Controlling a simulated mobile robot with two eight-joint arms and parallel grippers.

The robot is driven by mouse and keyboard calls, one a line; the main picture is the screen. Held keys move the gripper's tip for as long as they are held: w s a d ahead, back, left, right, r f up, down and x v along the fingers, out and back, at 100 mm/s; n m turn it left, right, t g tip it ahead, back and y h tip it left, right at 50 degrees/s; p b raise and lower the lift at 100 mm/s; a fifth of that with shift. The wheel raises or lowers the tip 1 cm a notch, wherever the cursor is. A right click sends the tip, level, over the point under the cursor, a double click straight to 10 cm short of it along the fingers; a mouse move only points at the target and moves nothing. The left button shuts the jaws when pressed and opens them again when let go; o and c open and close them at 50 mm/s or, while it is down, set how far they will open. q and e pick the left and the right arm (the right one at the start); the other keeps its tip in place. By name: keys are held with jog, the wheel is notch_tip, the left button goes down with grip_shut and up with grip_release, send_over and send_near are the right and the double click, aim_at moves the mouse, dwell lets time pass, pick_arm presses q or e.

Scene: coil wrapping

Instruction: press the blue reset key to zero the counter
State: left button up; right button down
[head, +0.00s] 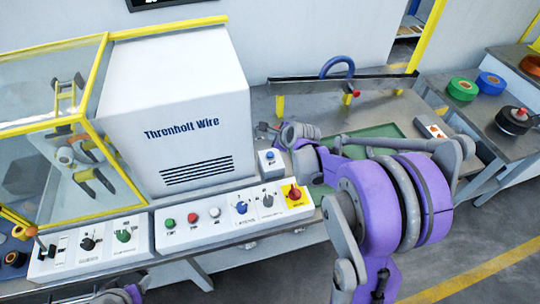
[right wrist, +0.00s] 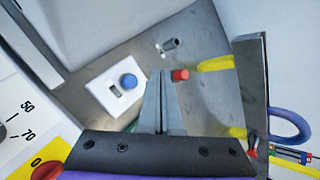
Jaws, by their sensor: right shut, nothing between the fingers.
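The blue reset key (head: 270,155) sits on a small white counter box (head: 271,168) beside the right end of the control panel. In the right wrist view the blue key (right wrist: 128,81) is round, and a small window (right wrist: 115,91) lies beside it; its reading is too small to make out. My right gripper (head: 262,128) is beyond the box in the head view. In the right wrist view its fingers (right wrist: 165,75) are shut and empty, to the right of the key and apart from it in the picture.
The control panel (head: 165,238) carries buttons and a red knob on a yellow plate (head: 300,202). The white machine housing (head: 180,95) stands behind it. A dark rail (head: 300,87) with yellow posts and a blue ring (head: 326,66) is at the back. A red cap (right wrist: 180,75) shows near the fingertips.

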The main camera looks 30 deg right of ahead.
aim_at(272, 156)
notch_tip(272, 156, down, 6)
jog(key=b, duration=0.2)
jog(key=shift+s+r+b, duration=0.1)
jog(key=shift+r+b, duration=0.15)
jog(key=shift+b, duration=0.05)
jog(key=shift+f, duration=0.25)
pick_arm(q)
jog(key=f, duration=0.1)
jog(key=s+f, duration=0.1)
jog(key=f, duration=0.1)
jog(key=s+f, duration=0.1)
jog(key=shift+f, duration=0.4)
jog(key=shift+w, duration=0.1)
dwell(0.6)
jog(key=shift+s+f+b, duration=0.25)
jog(key=shift+f+b, duration=0.2)
jog(key=shift+b, duration=0.1)
pick_arm(e)
jog(key=shift+f, duration=0.35)
